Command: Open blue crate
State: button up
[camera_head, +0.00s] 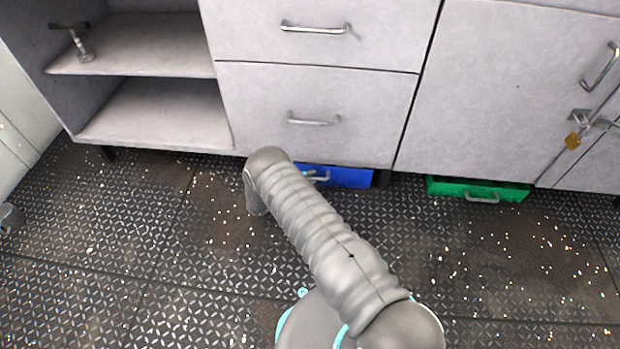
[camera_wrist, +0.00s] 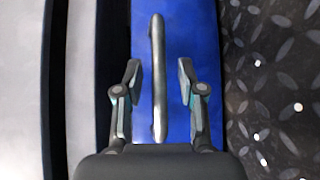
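The blue crate (camera_head: 345,177) sits low under the grey cabinet, with its front showing at the cabinet's bottom edge. Its metal handle (camera_head: 319,176) is partly hidden behind my arm in the head view. In the wrist view the blue crate front (camera_wrist: 205,40) fills the middle, and the handle (camera_wrist: 158,70) runs up the picture between my fingers. My gripper (camera_wrist: 160,85) is open, with one finger on each side of the handle and visible gaps to it. In the head view my fingers are hidden by my arm.
A green crate (camera_head: 455,187) with a handle sits under the cabinet to the right. Drawers (camera_head: 315,90) are above the blue crate, and an open shelf (camera_head: 155,115) is at left. A padlock (camera_head: 572,141) hangs at right. The deck floor (camera_head: 130,240) in front is mostly clear.

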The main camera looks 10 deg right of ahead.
jog(key=shift+w+d, duration=0.1)
jog(key=shift+d, duration=0.05)
grip_shut()
